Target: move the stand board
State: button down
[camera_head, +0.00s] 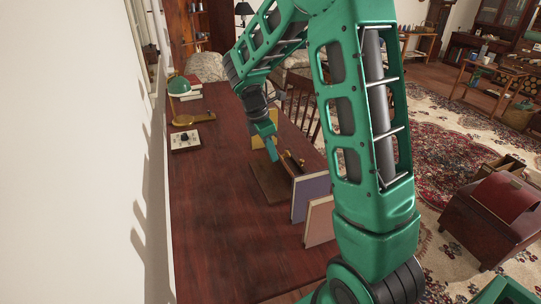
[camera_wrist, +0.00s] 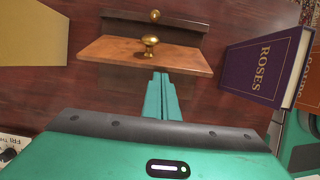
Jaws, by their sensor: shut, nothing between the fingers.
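The stand board is a lighter brown wooden board (camera_wrist: 110,52) with a brass knob (camera_wrist: 150,41) on it, lying against a darker wooden piece of the stand (camera_wrist: 115,27) that has a second brass knob. In the head view the stand's dark flat base (camera_head: 268,186) rests on the table, partly hidden by my arm's end. My gripper (camera_wrist: 161,76) is shut and empty, its fingertips close to the board's near edge below the knob. I cannot tell whether they touch it. In the head view my gripper (camera_head: 273,157) points down over the stand.
A yellow book (camera_head: 262,133) is behind the stand. A green lamp (camera_head: 180,86) and a white box (camera_head: 185,141) are at left. The near table (camera_head: 225,250) is clear.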

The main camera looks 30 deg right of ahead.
jog(key=v, duration=1)
